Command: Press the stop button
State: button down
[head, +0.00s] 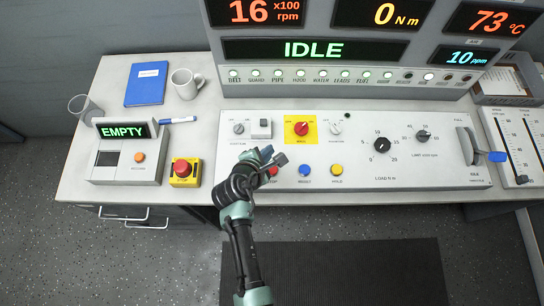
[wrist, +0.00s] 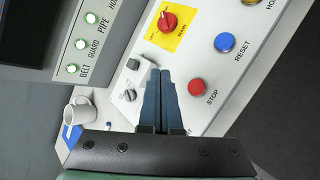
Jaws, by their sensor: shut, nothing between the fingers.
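The red stop button (head: 272,171) sits on the front left of the sloped white control panel (head: 430,165), partly behind my gripper. In the wrist view the red button (wrist: 196,87) has the label STOP beside it. My gripper (head: 266,152) is over the panel's left part, close to the button in the head view. In the wrist view its blue fingers (wrist: 160,74) are together and empty, and their tips lie left of the red button. I cannot tell how high the fingertips are above the panel.
A blue RESET button (head: 305,171) and a yellow button (head: 337,170) sit to the right. A red rotary switch (head: 301,129) on a yellow plate is behind. A separate red mushroom button on a yellow box (head: 184,180) stands left. The display behind reads IDLE.

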aim_at(272, 170)
jog(key=shift+s+d+r+n+p, duration=0.2)
jog(key=shift+s+n+p, duration=0.1)
jog(key=shift+s+p, duration=0.15)
jog(key=shift+f, duration=0.15)
notch_tip(272, 170, down, 9)
jog(key=b, duration=0.8)
jog(key=shift+r, duration=0.2)
jog(key=shift+f, duration=0.1)
dwell(1.5)
jog(key=shift+f+b, duration=0.3)
jog(key=shift+b, duration=0.15)
jog(key=shift+f+b, duration=0.3)
jog(key=shift+f, duration=0.15)
dwell(0.4)
jog(key=shift+r, duration=0.15)
jog(key=shift+r+p, duration=0.7)
jog(key=shift+p, duration=0.25)
